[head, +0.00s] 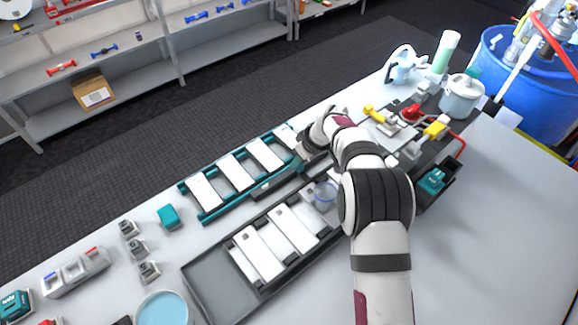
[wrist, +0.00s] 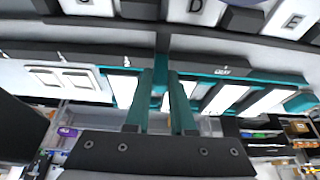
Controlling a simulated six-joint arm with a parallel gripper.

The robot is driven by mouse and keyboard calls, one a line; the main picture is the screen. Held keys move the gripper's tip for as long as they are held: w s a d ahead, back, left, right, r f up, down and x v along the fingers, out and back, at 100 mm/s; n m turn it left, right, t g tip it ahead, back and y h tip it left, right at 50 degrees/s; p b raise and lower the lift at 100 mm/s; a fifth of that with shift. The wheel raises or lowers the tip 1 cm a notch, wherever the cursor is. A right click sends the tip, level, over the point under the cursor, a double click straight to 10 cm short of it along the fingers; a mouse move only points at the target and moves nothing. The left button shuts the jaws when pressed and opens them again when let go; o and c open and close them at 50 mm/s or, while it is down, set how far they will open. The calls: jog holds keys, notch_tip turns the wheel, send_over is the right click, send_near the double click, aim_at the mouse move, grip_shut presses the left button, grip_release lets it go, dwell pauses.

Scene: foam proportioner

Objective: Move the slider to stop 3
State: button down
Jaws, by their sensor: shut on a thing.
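My gripper (wrist: 162,80) shows in the wrist view with its two teal fingers close together, shut on a narrow dark upright piece (wrist: 163,45), which I take to be the slider. In the head view my gripper is at the right end of a teal rack with white panels (head: 203,217), and my arm and wrist hide the fingertips and the slider there. The teal rack with white panels also shows in the wrist view (wrist: 124,90). No stop numbers are readable, so I cannot tell which stop the slider is at.
A dark tray with white plates (head: 215,281) lies in front of the teal rack. A teal block (head: 167,216) and small grey blocks (head: 138,248) stand left. A white pot (head: 461,97) and a red-handled valve (head: 410,112) stand right.

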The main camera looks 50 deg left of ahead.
jog(key=c, duration=0.8)
grip_release()
jog(key=shift+o, duration=0.2)
jog(key=v, duration=1.6)
jog(key=n+t+h, duration=0.4)
jog(key=n+h, duration=0.3)
jog(key=n, duration=0.2)
send_over(286, 206)
jog(key=w, duration=0.2)
jog(key=f, duration=1)
jog(key=shift+s+d+f, duration=0.2)
jog(key=shift+d+f, duration=0.1)
jog(key=shift+d, duration=0.1)
jog(key=n+t, duration=0.1)
jog(key=s+n+t, duration=0.1)
jog(key=a+n+t, duration=0.1)
jog(key=shift+s+a+f+h, duration=0.1)
jog(key=shift+s+f+h, duration=0.1)
jog(key=shift+f+h, duration=0.1)
jog(key=s+a+r+n+t+y, duration=0.2)
jog(key=s+a+n+t+y, duration=0.15)
jog(key=a+n+t, duration=0.3)
jog(key=shift+m, duration=0.25)
jog(key=x, duration=1.4)
jog(key=shift+w+d+f, duration=0.15)
jog(key=shift+w+d, duration=0.1)
jog(key=shift+d, duration=0.05)
